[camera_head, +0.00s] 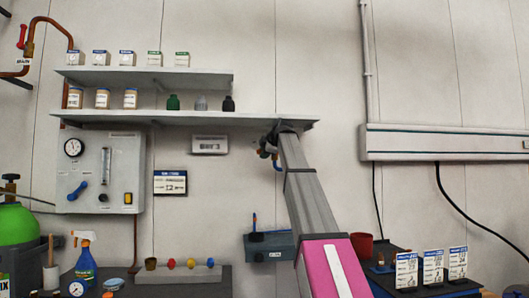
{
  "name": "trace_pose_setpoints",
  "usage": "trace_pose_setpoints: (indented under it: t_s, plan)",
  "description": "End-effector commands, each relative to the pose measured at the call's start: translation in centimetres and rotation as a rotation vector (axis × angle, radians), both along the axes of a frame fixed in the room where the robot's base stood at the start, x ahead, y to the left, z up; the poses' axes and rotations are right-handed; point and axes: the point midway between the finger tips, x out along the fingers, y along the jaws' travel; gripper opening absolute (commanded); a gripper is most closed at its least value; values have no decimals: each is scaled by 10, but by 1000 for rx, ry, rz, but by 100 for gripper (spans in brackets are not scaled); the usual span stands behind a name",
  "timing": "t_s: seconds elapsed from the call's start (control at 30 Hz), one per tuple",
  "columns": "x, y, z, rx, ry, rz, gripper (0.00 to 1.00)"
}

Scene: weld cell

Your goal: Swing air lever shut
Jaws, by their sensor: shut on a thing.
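My arm reaches up from the lower right, and my gripper (270,142) is at the wall just under the right end of the lower shelf. The lever hangs downward from the valve. The gripper is shut on it as far as I can see; the fingertips are small and partly hidden by my wrist. Another blue lever (78,190) sits slanted on the grey gauge panel (115,150) at left.
Two wall shelves (200,119) with boxes and bottles run close above the gripper. A red-handled valve (22,37) is on the copper pipe at upper left.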

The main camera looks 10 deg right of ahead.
Motion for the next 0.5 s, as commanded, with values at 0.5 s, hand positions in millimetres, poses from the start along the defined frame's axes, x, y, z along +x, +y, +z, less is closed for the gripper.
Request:
trace_pose_setpoints:
  t_s: [0.5]
  plan:
    - [-1,0,-4,-51,2,0,0]
